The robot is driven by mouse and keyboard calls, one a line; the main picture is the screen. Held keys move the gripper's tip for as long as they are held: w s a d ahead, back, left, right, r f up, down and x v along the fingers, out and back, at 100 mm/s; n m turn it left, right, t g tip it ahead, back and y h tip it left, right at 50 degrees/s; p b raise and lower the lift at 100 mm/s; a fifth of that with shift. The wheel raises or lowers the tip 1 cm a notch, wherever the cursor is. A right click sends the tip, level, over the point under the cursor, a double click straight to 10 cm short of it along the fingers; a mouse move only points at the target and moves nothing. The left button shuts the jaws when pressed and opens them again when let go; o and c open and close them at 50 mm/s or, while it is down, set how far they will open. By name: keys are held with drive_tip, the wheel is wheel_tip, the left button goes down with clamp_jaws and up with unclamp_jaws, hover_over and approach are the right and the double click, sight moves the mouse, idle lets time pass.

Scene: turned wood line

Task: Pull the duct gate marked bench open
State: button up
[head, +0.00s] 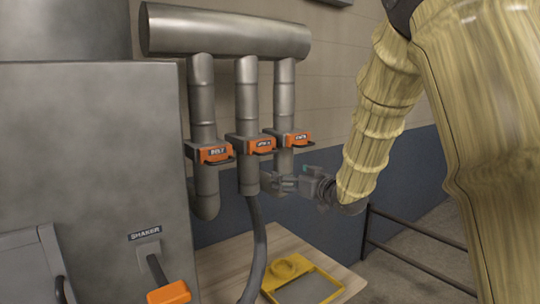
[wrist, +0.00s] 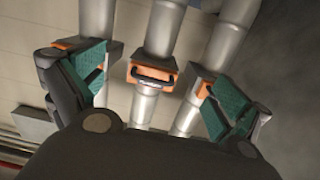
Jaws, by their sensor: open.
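Three duct gates with orange fronts and dark handles sit on three vertical pipes in the head view: the left gate (head: 214,154), the middle gate (head: 261,145) and the right gate (head: 296,138). The left label looks like "BELT"; the other two are too small to read surely, so I cannot tell which says bench. My gripper (head: 274,183) is open and empty, below the right gate and near the middle pipe. In the wrist view, one gate (wrist: 153,72) with a black bar handle (wrist: 152,74) shows between the open fingers, apart from them. The other two are partly hidden behind the fingers.
A large grey cabinet (head: 90,150) marked SHAKER, with an orange-handled lever (head: 168,292), stands at left. A wooden bench top (head: 225,265) holds a yellow frame (head: 300,282). A black hose (head: 257,245) hangs from the middle pipe. A dark railing (head: 420,235) is at right.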

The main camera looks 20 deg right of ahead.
approach(271, 153)
drive_tip(key=shift+n+t+y, duration=0.3)
drive_tip(key=shift+y, duration=0.1)
drive_tip(key=p+x, duration=0.1)
drive_tip(key=x, duration=0.2)
drive_tip(key=p+x, duration=0.1)
drive_tip(key=x, duration=0.3)
drive_tip(key=p+x, duration=0.1)
drive_tip(key=x, duration=0.2)
drive_tip(key=shift+w+d+f+p, duration=0.1)
drive_tip(key=shift+w+f+p, duration=0.25)
drive_tip(key=shift+p, duration=0.05)
